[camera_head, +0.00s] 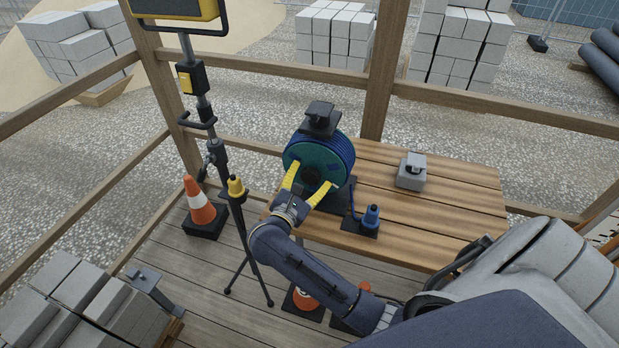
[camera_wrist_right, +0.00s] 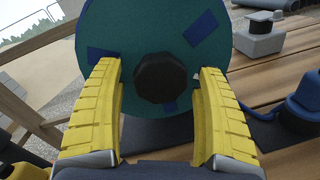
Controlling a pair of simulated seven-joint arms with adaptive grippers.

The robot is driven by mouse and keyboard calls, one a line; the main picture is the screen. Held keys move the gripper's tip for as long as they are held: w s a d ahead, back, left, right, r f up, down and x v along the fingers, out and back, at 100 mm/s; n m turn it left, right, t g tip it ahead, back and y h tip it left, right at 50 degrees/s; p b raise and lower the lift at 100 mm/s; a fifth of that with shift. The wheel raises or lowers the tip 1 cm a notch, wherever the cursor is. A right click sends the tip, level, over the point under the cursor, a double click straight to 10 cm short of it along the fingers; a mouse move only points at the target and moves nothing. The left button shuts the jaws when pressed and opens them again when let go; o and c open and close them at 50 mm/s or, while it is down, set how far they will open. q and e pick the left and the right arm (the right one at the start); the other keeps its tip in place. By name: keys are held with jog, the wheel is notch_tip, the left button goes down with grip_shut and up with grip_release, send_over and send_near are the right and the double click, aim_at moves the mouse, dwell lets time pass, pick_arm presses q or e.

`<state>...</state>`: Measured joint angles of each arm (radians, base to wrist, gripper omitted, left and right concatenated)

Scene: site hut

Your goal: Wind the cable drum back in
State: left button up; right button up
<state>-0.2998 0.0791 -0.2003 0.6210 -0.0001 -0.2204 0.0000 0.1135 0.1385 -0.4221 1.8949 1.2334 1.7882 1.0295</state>
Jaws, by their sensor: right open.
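The cable drum (camera_head: 327,148) stands upright on the wooden table, with a teal face and blue cable wound around it. A dark knob sits at the centre of its face, clearest in the right wrist view (camera_wrist_right: 161,78). My right gripper (camera_head: 310,188) is in front of the drum's lower face. Its yellow fingers are spread wide on either side of the dark knob, with nothing held between them. I cannot tell whether the fingertips touch the face. A blue plug (camera_head: 371,216) stands on a dark base at the right of the drum, with cable beside it. My left gripper is not in view.
The wooden table (camera_head: 450,196) has bare boards at the right. A grey box (camera_head: 411,171) stands on it. A tripod lamp stand (camera_head: 207,115) and a traffic cone (camera_head: 199,203) are at the left. Wooden rails and a post (camera_head: 385,70) run behind the table.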

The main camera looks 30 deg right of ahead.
jog(key=shift+c, duration=0.4)
grip_shut()
jog(key=shift+d, duration=0.1)
